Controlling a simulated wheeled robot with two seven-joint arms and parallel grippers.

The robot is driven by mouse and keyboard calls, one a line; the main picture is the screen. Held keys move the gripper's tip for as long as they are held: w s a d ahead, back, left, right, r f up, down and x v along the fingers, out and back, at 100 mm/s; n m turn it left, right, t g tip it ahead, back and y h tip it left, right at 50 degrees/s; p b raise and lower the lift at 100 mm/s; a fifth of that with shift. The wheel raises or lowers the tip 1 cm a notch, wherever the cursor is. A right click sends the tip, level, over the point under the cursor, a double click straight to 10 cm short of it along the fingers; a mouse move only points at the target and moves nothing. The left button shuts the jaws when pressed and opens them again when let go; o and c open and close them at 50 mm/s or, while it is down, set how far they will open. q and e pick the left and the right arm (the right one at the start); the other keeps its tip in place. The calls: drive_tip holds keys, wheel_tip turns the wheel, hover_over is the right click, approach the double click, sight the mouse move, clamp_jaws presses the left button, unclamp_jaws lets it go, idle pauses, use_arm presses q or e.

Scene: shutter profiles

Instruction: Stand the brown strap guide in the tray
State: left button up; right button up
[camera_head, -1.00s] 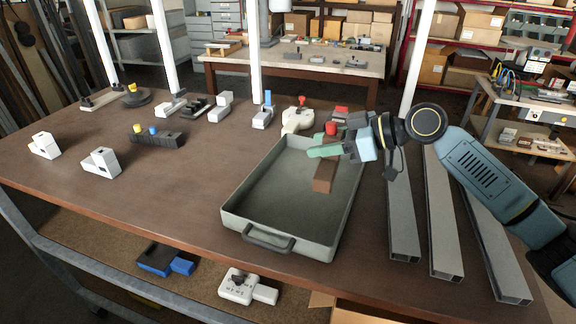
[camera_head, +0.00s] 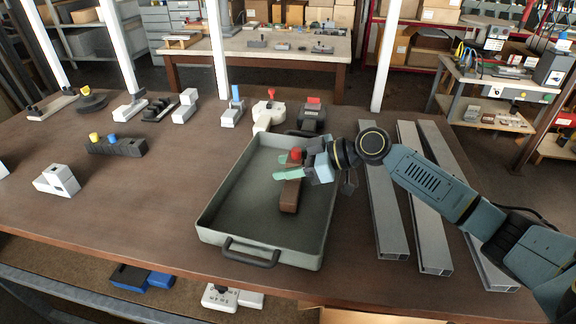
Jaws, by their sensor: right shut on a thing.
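The brown strap guide (camera_head: 289,196) is in my right gripper (camera_head: 291,172), inside the outline of the grey tray (camera_head: 213,232). A red knob (camera_head: 296,154) shows at the guide's upper end, just above the pale green fingers. The fingers are closed around the guide's upper part and hide some of it. The guide's lower end is over the right half of the tray floor. I cannot tell whether it touches the floor or hangs just above it. The tray looks otherwise empty. My left gripper is out of view.
Several grey metal profiles (camera_head: 424,200) lie right of the tray. A white part (camera_head: 268,112) and a dark part with a red top (camera_head: 312,116) stand behind it. A dark block with yellow and blue knobs (camera_head: 116,147) lies left. The tabletop between it and the tray is clear.

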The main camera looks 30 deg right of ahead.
drive_tip(key=shift+f, duration=0.2)
drive_tip(key=shift+f, duration=0.2)
drive_tip(key=o, duration=0.7)
drive_tip(key=shift+r, duration=0.1)
drive_tip(key=shift+o, duration=1.3)
drive_tip(key=shift+r, duration=0.1)
